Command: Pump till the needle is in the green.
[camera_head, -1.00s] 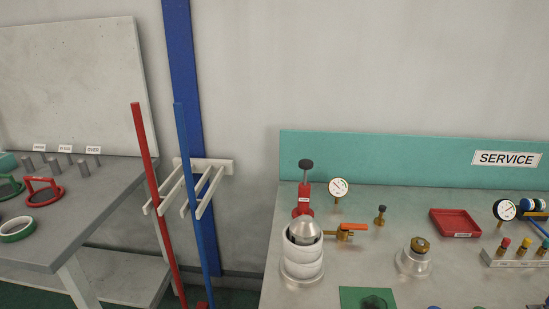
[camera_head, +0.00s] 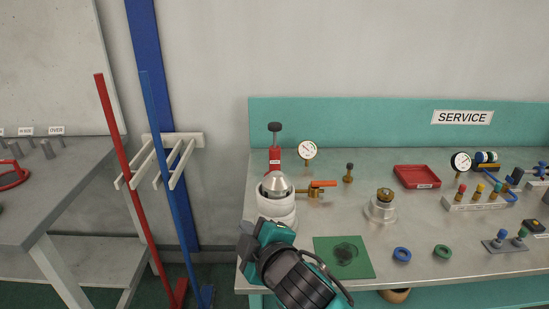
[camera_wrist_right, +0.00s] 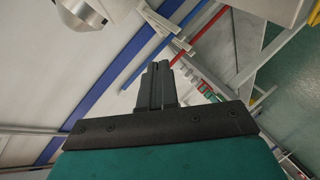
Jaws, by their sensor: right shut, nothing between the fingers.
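A red hand pump (camera_head: 275,158) with a black knob on top stands upright at the back left of the service bench. A round gauge (camera_head: 308,151) with a white face stands just right of it; its needle is too small to read. A brass valve with an orange lever (camera_head: 323,184) sits in front of the gauge. My right gripper (camera_head: 250,238) is at the bench's front left, in front of the white ringed stack and apart from the pump. In the right wrist view its fingers (camera_wrist_right: 158,75) are shut together, empty. My left gripper is out of view.
A white ringed stack with a metal dome (camera_head: 277,183) stands between my right gripper and the pump. A red tray (camera_head: 417,177), a brass-topped canister (camera_head: 383,207) and a green mat (camera_head: 343,258) lie to the right. Red and blue poles (camera_head: 165,150) lean at the left.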

